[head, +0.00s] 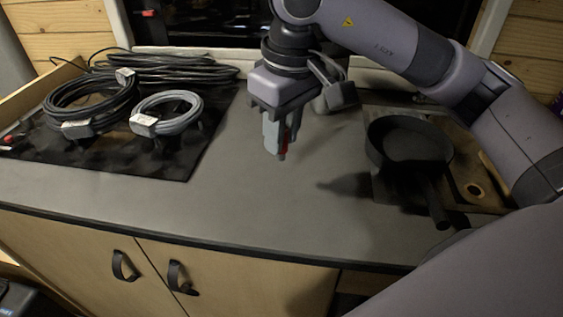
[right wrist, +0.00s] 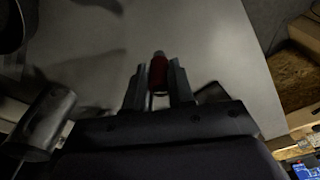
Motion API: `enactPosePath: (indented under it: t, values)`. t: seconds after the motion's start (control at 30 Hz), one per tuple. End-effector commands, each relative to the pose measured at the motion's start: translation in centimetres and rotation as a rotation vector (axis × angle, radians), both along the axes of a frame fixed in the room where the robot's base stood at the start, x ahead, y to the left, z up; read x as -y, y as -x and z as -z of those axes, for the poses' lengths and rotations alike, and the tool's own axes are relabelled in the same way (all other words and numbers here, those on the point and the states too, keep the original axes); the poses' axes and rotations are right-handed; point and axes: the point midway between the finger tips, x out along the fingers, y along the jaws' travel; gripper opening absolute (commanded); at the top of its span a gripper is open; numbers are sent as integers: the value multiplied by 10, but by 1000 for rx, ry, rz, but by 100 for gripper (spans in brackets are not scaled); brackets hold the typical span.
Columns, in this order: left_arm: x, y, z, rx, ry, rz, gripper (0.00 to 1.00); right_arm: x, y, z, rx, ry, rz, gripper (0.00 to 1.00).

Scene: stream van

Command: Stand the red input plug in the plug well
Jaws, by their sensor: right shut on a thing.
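The red input plug (head: 285,146) is between the fingers of my right gripper (head: 278,136), above the middle of the grey counter, pointing down and clear of the surface. In the right wrist view the red plug (right wrist: 158,72) shows between the two fingertips of the right gripper (right wrist: 158,82), which is shut on it. The fingers hide much of the plug in the head view. I cannot pick out the plug well for certain; a wooden board (head: 487,160) at the right has a round hole (head: 473,190). My left gripper is not in view.
A black pan-like dish (head: 410,146) with a handle sits partly over the wooden board. Coiled black cable (head: 92,104) and grey cable (head: 167,113) lie on a dark mat (head: 155,163) at left. The grey counter (head: 240,205) between is clear.

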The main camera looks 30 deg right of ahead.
Motion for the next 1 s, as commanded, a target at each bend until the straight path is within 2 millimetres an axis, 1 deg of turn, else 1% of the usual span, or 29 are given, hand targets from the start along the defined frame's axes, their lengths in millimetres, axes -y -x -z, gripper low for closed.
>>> enactPosePath:
  t: [0.03, 0.1, 0.27, 0.5, 0.57, 0.77, 0.9, 0.93, 0.97, 1.0]
  values:
    - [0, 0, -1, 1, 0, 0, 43, 0, 1, 8, -2, 1, -2, 0]
    - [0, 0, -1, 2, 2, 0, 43, 0, 0, 14, -1, 0, -1, 0]
    - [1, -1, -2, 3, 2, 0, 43, 0, 0, 24, 0, 0, -1, 0]
    - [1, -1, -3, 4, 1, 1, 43, 0, 1, 58, -2, 0, -1, 0]
    - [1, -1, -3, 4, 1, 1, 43, 0, 0, 61, 0, 0, -1, 0]
    - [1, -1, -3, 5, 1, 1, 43, 0, 0, 61, 1, 0, -1, 0]
    - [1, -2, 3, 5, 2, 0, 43, 0, 0, 66, 1, 0, -1, 0]
    - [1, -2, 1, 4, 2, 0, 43, 0, 0, 64, 1, 0, -1, 33]
    - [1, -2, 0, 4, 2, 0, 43, 0, 0, 64, 1, 0, -1, 43]
    - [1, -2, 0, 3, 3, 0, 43, 0, 0, 64, 1, 0, -1, 49]
